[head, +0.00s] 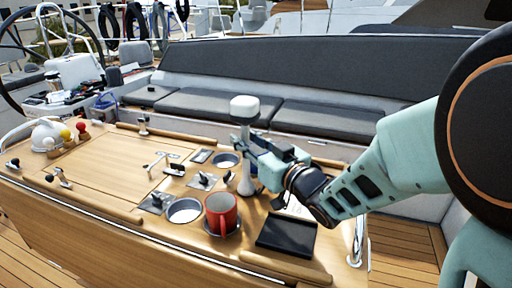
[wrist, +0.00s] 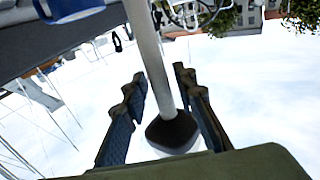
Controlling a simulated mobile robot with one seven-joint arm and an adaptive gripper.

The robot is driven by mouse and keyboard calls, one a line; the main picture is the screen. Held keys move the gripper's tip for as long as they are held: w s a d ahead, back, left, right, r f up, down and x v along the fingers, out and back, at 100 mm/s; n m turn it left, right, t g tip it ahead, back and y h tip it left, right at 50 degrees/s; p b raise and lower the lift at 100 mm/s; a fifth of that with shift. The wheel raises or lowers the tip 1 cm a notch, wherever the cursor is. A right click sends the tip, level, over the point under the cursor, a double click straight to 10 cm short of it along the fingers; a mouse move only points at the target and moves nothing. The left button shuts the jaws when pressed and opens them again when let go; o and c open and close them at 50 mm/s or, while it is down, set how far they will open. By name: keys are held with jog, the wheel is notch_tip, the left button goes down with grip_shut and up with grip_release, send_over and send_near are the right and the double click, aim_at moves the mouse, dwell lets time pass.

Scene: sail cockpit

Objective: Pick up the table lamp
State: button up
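The table lamp (head: 244,109) has a white rounded head on a thin pale stem with a flared foot. It is upright near the right part of the wooden cockpit table. I cannot tell whether its foot touches the table. My gripper (head: 246,141) is at the upper stem, just below the head. In the wrist view, the lamp's stem (wrist: 149,52) runs between the two dark fingers of my gripper (wrist: 160,82), with a gap visible on each side. The fingers are open. The head's dark underside shows between the finger bases.
A red mug (head: 221,214) stands in front of the lamp, and a black tray (head: 287,236) lies to its right. Cup holders (head: 184,211) and deck fittings (head: 203,180) are left of the lamp. A grey cushioned bench (head: 205,105) is behind. The table's left middle is mostly clear.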

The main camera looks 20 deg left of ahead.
grip_shut()
jog(key=shift+r, duration=0.15)
